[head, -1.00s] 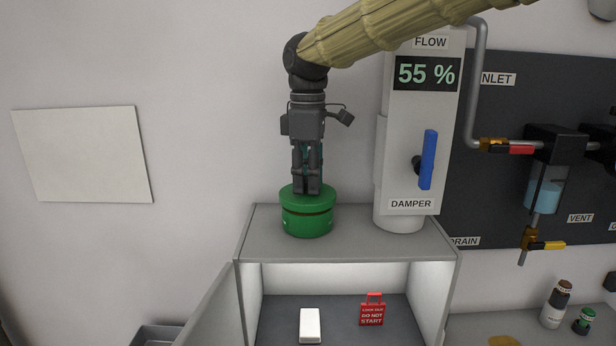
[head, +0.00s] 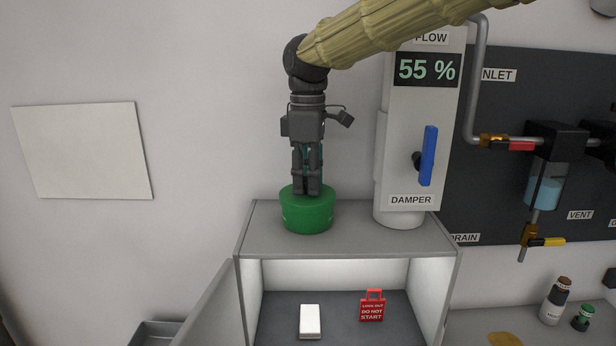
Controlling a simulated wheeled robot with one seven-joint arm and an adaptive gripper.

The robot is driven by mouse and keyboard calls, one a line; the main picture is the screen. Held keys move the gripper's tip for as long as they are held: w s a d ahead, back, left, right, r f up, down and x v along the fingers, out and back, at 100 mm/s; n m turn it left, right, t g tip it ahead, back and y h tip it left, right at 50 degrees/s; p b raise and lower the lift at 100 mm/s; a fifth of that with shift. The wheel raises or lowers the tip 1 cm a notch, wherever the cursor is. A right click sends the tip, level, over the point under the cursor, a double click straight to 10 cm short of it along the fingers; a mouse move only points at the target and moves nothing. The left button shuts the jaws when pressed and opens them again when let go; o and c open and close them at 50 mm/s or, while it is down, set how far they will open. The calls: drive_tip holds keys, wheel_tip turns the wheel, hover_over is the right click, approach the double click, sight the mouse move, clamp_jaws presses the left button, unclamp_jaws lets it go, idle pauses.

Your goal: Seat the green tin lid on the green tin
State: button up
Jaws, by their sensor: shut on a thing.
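The green tin (head: 307,220) stands upright on top of the grey cabinet, left of the damper column. The green lid (head: 290,195) sits level on the tin, and I see no dark gap between them. The exact seam is hard to make out in the same green. My gripper (head: 307,190) points straight down from above, its fingers together at the middle of the lid. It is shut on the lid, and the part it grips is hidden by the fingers.
The damper column (head: 409,150) with a blue handle (head: 429,155) stands close on the right. The cabinet (head: 345,238) below is open, holding a white block (head: 310,321) and a red lockout tag (head: 372,306). The cabinet top between tin and column is clear.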

drive_tip(key=shift+f, duration=0.3)
idle(0.5)
drive_tip(key=o, duration=1)
drive_tip(key=shift+r, duration=0.1)
wheel_tip(320, 180, up, 12)
drive_tip(key=shift+f, duration=0.1)
